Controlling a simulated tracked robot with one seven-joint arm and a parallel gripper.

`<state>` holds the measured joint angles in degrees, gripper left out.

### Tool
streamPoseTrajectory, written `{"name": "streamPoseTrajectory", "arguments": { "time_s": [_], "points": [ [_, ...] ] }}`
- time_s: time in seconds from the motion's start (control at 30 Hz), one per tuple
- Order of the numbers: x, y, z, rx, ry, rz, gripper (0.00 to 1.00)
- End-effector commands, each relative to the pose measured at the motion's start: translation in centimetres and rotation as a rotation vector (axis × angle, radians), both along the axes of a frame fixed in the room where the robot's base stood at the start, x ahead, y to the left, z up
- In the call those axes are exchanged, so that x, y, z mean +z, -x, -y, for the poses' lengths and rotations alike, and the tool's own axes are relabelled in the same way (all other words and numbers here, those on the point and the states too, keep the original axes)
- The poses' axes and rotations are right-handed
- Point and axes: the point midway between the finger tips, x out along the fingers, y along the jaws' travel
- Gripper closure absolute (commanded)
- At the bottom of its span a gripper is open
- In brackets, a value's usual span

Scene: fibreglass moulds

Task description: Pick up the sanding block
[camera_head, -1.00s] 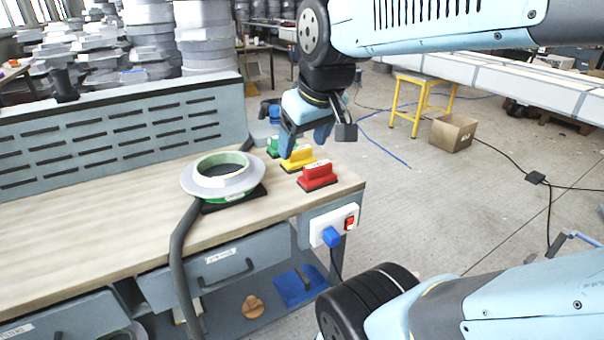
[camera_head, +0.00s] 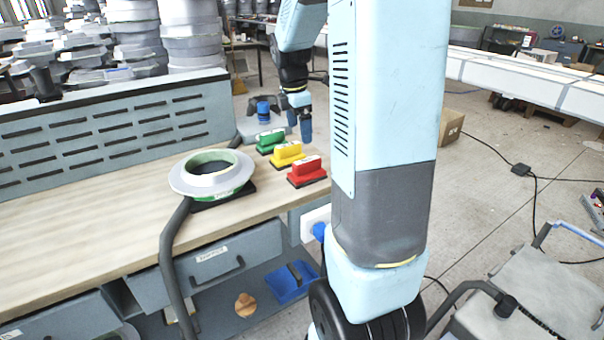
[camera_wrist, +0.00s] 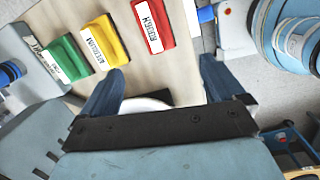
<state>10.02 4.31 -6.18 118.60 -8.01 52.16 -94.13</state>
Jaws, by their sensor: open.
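Three sanding blocks stand in a row near the right end of the workbench: green (camera_head: 270,141), yellow (camera_head: 287,153) and red (camera_head: 307,171). The wrist view shows them as green (camera_wrist: 63,60), yellow (camera_wrist: 103,42) and red (camera_wrist: 152,25), with labels; the yellow one's label seems to read MEDIUM and the red one's ROUGH. My gripper (camera_head: 300,122) is behind the blocks in the head view, above the bench's far right end. In the wrist view my gripper (camera_wrist: 160,75) is open and empty, its blue fingers wide apart. The red block lies beyond the gap between the fingers.
A round mould ring (camera_head: 212,174) sits on the wooden workbench (camera_head: 120,212) left of the blocks. A dark hose hangs over the front edge. A grey box with a blue knob (camera_head: 263,110) stands behind the green block. A slotted panel (camera_head: 110,130) backs the bench.

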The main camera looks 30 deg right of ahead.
Motion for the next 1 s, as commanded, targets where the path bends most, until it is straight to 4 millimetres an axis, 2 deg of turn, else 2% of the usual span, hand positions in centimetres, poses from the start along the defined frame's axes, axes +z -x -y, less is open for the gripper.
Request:
{"name": "streamPoseTrajectory", "arguments": {
  "time_s": [0.1, 0.23, 0.37, 0.73, 1.0],
  "points": [
    [-1.5, -1.2, 1.3, 0.087, 0.010, -0.044, 0.04],
    [-2.4, -1.8, 2.0, 0.142, 0.015, -0.069, 0.04],
    [-3.5, -1.9, 2.3, 0.157, 0.015, -0.076, 0.04],
    [-9.5, -1.9, 3.2, 0.157, 0.014, -0.077, 0.04],
    [-11.2, -2.0, 3.4, 0.157, 0.015, -0.073, 0.04]
  ]
}}
